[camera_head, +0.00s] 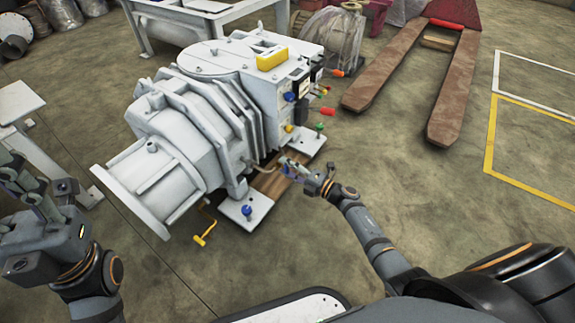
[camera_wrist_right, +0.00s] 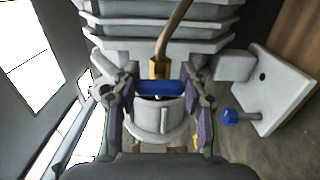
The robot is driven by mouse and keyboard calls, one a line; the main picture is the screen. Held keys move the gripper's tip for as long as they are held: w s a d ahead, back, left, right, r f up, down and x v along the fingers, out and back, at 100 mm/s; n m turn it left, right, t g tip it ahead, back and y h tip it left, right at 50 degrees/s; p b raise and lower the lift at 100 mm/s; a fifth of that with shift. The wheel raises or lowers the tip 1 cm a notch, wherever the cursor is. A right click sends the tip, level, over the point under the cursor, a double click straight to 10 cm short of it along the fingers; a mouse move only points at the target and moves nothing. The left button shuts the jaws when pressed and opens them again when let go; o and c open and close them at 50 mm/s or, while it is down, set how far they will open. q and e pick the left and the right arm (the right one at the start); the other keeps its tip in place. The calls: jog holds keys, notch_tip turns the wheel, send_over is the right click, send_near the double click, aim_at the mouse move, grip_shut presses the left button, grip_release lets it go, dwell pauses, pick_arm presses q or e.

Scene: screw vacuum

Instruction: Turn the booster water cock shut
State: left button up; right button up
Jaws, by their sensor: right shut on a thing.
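The grey screw vacuum pump (camera_head: 215,100) stands on the floor in the middle of the head view. My right gripper (camera_head: 287,166) is low at the pump's right side, by a thin brass pipe. In the right wrist view, my right gripper (camera_wrist_right: 161,92) is shut on a blue cock handle (camera_wrist_right: 159,88), with one finger at each end. A brass fitting (camera_wrist_right: 159,69) and bent pipe rise behind the handle. I take this as the booster water cock; no label is readable. My left gripper (camera_head: 42,180) is at the far left, raised, open and empty.
A yellow handle (camera_head: 204,234) sticks out low at the pump's front. Blue, red, yellow and green knobs line the pump's right side, including a green one (camera_head: 319,127). A pallet jack (camera_head: 390,70) stands at the back right. The floor at right is clear.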

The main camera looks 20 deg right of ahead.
dwell(0.3)
jog(key=o, duration=1.2)
jog(key=shift+c, duration=0.2)
jog(key=v, duration=1.2)
jog(key=shift+d, duration=0.1)
